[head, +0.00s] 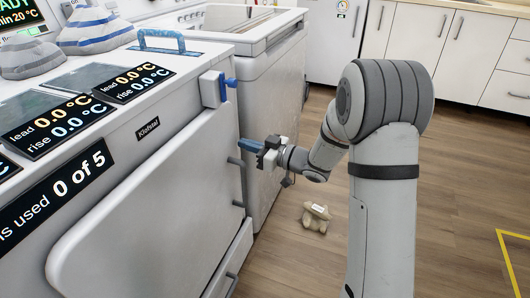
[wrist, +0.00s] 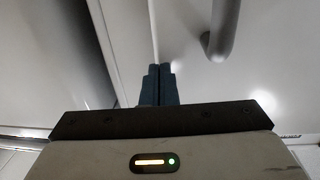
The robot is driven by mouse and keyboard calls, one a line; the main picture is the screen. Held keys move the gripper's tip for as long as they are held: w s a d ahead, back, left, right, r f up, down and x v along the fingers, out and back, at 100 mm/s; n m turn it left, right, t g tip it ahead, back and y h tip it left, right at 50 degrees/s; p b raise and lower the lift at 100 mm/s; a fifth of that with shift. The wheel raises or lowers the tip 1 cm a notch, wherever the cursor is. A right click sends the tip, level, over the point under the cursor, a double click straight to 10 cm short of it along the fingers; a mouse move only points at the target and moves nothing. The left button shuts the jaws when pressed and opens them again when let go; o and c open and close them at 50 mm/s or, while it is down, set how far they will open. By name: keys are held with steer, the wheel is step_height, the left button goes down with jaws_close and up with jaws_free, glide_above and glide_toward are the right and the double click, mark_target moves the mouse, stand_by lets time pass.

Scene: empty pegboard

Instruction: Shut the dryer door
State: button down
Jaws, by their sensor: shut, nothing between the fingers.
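The dryer door (head: 150,205) looks like the large white rounded panel on the front of the white machine at the left in the head view. It looks close to the machine's front, but I cannot tell whether it is fully shut. My gripper (head: 244,145) has its blue fingers together, beside the right edge of the machine's front. In the wrist view the closed fingertips (wrist: 158,69) point at white panels near a narrow seam. I cannot tell whether they touch. A grey curved handle (wrist: 221,30) shows to their right.
A blue latch (head: 229,82) sticks out at the machine's upper right corner. A second white machine (head: 270,110) stands close behind my gripper. A small beige plush toy (head: 316,217) lies on the wooden floor. White cabinets (head: 455,45) stand at the back.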

steer(key=shift+d, duration=0.15)
steer(key=w+d+p+v, duration=0.1)
steer(key=p+v, duration=0.3)
steer(key=v, duration=1)
steer(key=w+d+r+m+t+h+p, duration=0.2)
steer(key=w+r+m+t+h+p, duration=0.15)
steer(key=r+h+p, duration=0.6)
steer(key=s+d+r+m+h+p, duration=0.2)
steer(key=d+r+h+p, duration=0.15)
steer(key=r, duration=0.35)
steer(key=s+d+r+m+h+p, duration=0.2)
steer(key=d+r+h+p, duration=0.15)
steer(key=r, duration=0.25)
steer(key=s+a+r+m+g+p, duration=0.2)
steer(key=s+r+g+p, duration=0.3)
steer(key=s, duration=0.7)
steer(key=s+a+r+m+g+p, duration=0.2)
steer(key=s+r+g+p, duration=0.2)
steer(key=s+r+p, duration=0.3)
steer(key=s+p, duration=0.1)
steer(key=s, duration=0.4)
steer(key=shift+s+a+m+g+y, duration=0.3)
steer(key=shift+a+m+g+y, duration=0.05)
